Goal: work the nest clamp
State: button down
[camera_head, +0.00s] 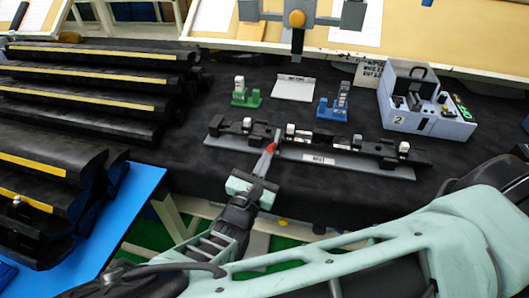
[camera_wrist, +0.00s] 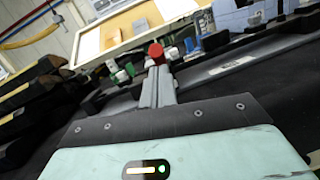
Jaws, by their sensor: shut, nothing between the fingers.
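The nest is a long grey plate (camera_head: 345,168) with black fixtures and small white blocks, lying on the dark table in the head view. The clamp's red-tipped handle (camera_head: 270,148) stands near the plate's left part. In the wrist view the red tip (camera_wrist: 156,52) shows just beyond my fingers. My gripper (camera_head: 264,163) is shut, with its grey fingers (camera_wrist: 158,82) together at the red tip. I cannot tell whether they touch it. The clamp's lower part is hidden behind my fingers.
Behind the nest stand a green holder (camera_head: 245,95), a white sign (camera_head: 293,87), a blue holder (camera_head: 334,103) and a grey-blue box marked 2 (camera_head: 426,105). Dark trim strips with yellow bands (camera_head: 90,82) are stacked at left. Dark cloth before the nest is mostly clear.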

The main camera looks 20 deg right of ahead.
jog(key=r+p, duration=0.1)
jog(key=r+g+y+p, duration=0.1)
jog(key=shift+w+d+p, duration=0.15)
jog(key=shift+d+p, duration=0.05)
jog(key=shift+p, duration=0.1)
jog(key=shift+w+r+p, duration=0.15)
jog(key=shift+r+p, duration=0.05)
jog(key=shift+p, duration=0.1)
jog(key=shift+d+r, duration=0.1)
